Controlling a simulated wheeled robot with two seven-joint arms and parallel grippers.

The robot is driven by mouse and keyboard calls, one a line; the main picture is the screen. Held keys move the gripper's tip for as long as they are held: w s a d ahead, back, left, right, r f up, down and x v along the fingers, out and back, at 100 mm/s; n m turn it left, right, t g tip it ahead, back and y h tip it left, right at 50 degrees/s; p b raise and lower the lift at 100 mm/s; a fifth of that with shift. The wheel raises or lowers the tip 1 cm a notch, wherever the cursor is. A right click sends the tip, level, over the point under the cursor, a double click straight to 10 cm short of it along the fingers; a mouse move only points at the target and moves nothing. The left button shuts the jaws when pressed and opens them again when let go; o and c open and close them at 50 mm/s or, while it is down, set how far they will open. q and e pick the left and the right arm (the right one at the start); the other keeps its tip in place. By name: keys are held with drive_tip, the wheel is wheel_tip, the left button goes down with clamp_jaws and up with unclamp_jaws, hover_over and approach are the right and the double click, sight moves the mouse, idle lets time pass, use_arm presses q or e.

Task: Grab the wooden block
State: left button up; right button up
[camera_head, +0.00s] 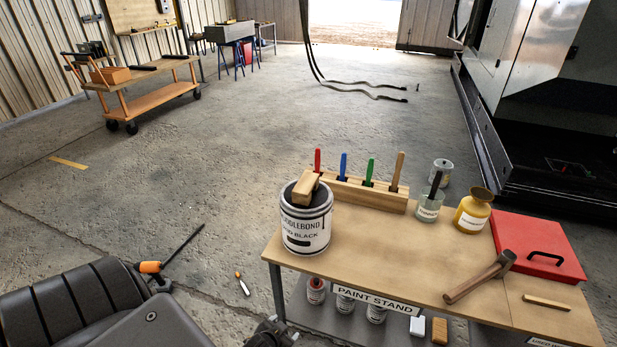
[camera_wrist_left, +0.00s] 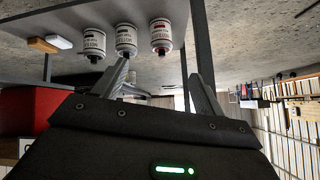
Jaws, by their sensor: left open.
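A wooden block (camera_head: 306,188) lies on top of a large paint can labelled black (camera_head: 305,226), on the left end of the paint stand (camera_head: 390,245). A second wooden block (camera_head: 439,330) sits on the lower shelf beside a white block (camera_head: 417,326); these two also show in the left wrist view, the wooden one (camera_wrist_left: 42,46) and the white one (camera_wrist_left: 58,41). My left gripper (camera_head: 274,331) is at the bottom of the head view, below and apart from the can. Its two fingers (camera_wrist_left: 162,84) are open and empty. My right gripper is not in view.
Jars (camera_head: 429,208), a yellow bottle (camera_head: 473,212), a hammer (camera_head: 480,278) and a red case (camera_head: 538,246) occupy the stand. Small paint tins (camera_wrist_left: 126,40) stand on the lower shelf. The floor left is mostly clear.

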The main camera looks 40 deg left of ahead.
use_arm(q)
drive_tip(key=w+a+r+n+t+p, duration=0.1)
drive_tip(key=w+r, duration=0.2)
drive_tip(key=r, duration=0.4)
drive_tip(key=w+a+r+t+y, duration=0.1)
drive_tip(key=w+r+t, duration=0.15)
drive_tip(key=r, duration=0.45)
drive_tip(key=w+a+r+n+p, duration=0.1)
drive_tip(key=w+r, duration=0.2)
drive_tip(key=r, duration=0.3)
drive_tip(key=n+t+y+p, duration=0.2)
drive_tip(key=t, duration=0.3)
approach(305, 184)
drive_tip(key=p+x, duration=0.1)
drive_tip(key=x, duration=0.4)
drive_tip(key=shift+w+a+r+p, duration=0.2)
drive_tip(key=shift+w+p, duration=0.1)
drive_tip(key=shift+p, duration=0.25)
drive_tip(key=x, duration=0.1)
drive_tip(key=p+x, duration=0.1)
drive_tip(key=x, duration=0.1)
drive_tip(key=shift+w+f, duration=0.2)
drive_tip(key=shift+w, duration=0.15)
drive_tip(key=shift+w+a+f, duration=0.1)
drive_tip(key=shift+w, duration=0.25)
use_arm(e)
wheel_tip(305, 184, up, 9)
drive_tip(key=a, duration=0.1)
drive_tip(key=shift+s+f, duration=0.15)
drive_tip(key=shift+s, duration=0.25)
